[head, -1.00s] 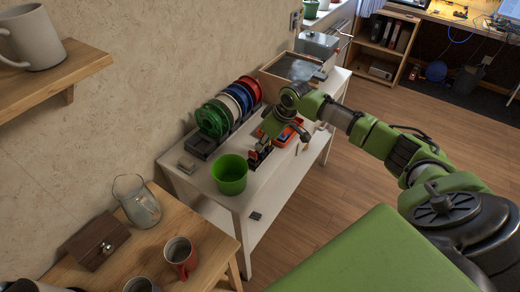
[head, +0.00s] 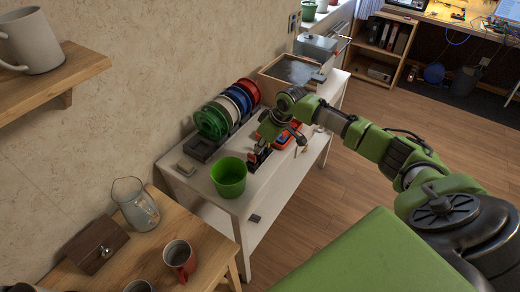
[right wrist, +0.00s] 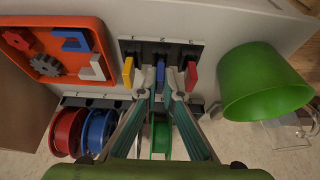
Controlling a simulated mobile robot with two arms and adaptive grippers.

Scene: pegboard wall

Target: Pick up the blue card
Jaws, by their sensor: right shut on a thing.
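The blue card (right wrist: 172,76) shows at my right gripper's fingertips, in the middle part of a dark slotted holder (right wrist: 150,50). In the head view my right gripper (head: 268,140) is over the holder and hides the blue card. My left gripper is not in view.
A green bucket (head: 229,178) stands close beside the holder. An orange tray (right wrist: 45,75) with letters and a gear is on its other side. Several colored spools (right wrist: 68,130) stand in a rack by the wall. The white table's (head: 190,186) front edge is near.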

